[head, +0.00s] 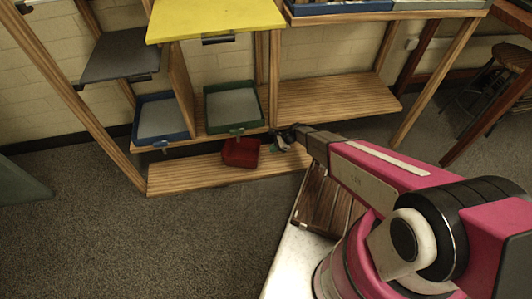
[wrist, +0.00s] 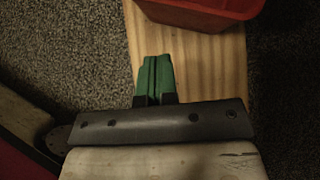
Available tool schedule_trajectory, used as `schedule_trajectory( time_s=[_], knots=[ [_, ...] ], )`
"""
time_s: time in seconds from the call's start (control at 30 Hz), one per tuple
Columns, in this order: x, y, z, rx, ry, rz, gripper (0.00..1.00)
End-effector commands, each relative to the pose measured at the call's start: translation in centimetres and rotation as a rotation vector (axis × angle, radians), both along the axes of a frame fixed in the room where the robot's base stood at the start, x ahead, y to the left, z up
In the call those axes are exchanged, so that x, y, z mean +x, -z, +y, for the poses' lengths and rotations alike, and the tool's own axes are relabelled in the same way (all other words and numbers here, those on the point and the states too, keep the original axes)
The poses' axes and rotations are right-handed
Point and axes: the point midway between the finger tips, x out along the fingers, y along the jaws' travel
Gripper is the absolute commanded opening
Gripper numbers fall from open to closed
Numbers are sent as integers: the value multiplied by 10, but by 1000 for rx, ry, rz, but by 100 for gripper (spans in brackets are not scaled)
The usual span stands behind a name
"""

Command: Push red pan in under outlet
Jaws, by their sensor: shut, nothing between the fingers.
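The red pan (head: 241,153) sits on the low wooden shelf board, below the front of a green-rimmed tray (head: 208,112). A small green spout-like piece (head: 236,131) shows at that tray's front edge, above the pan's back left part; I cannot tell if it is the outlet. My gripper (head: 279,143) is just right of the pan. In the wrist view, my green fingers (wrist: 157,62) are shut together and empty, over the board, and the pan (wrist: 205,12) lies ahead at the top edge, apart from the fingertips. Part of the pan is cut off there.
The low board (head: 185,174) has bare wood left of the pan. A blue-rimmed tray (head: 138,124) stands left of the green one. A yellow panel (head: 216,18) and a grey panel (head: 118,55) are above. A slatted wooden piece (head: 322,205) lies near my arm.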

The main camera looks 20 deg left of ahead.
Motion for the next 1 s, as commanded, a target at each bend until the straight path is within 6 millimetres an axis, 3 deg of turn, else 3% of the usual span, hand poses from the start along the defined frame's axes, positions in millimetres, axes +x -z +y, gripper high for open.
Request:
schedule_trajectory(
  time_s=[0.1,0.33,0.8,0.9,1.0],
  knots=[
    [9,-20,-16,0,2,-1,0],
    [23,-44,-36,0,1,0,0],
    [29,-52,-42,0,-1,-1,0],
    [29,-54,-45,0,-4,-5,33],
    [32,-66,-57,-1,-21,-34,33]
  ],
)
